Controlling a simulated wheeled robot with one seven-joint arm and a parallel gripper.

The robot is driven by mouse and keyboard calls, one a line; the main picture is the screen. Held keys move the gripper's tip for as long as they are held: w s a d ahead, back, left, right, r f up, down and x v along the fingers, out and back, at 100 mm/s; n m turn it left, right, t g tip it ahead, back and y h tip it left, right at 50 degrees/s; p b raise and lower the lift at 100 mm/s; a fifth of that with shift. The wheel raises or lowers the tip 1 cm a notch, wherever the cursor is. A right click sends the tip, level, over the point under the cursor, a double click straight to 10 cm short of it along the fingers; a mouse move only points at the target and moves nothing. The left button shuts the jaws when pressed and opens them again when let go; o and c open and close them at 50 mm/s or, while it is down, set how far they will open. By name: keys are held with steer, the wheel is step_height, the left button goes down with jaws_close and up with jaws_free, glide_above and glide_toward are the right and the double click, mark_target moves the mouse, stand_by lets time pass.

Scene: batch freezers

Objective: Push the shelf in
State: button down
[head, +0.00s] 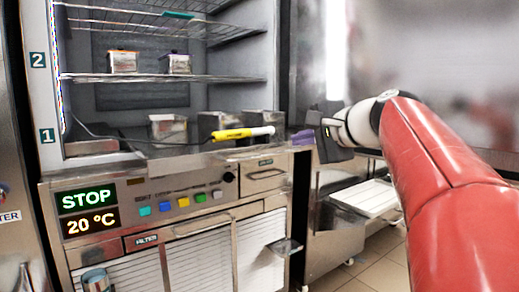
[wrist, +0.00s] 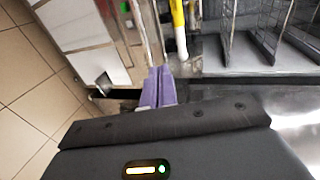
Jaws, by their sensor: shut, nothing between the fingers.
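The open freezer cabinet in the head view has a wire shelf (head: 225,78) level with its interior, holding two small containers (head: 123,62) (head: 177,64). A higher wire shelf (head: 110,18) carries a green item (head: 177,15). I cannot tell clearly how far either shelf stands out. My gripper (head: 302,137) is to the right of the cabinet opening, below the shelf level, apart from both shelves. Its purple fingers are together and empty, as the wrist view (wrist: 160,84) also shows.
A yellow and white probe (head: 235,133) with a cable lies at the cabinet's floor edge, near containers (head: 166,128). The control panel (head: 160,200) and a protruding handle (head: 285,246) are below. A steel counter with a white tray (head: 367,198) stands at right.

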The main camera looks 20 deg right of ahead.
mark_target(266, 147)
steer(key=x, duration=0.9)
steer(key=shift+w+a, duration=0.2)
steer(key=shift+w, duration=0.2)
steer(key=shift+p, duration=0.3)
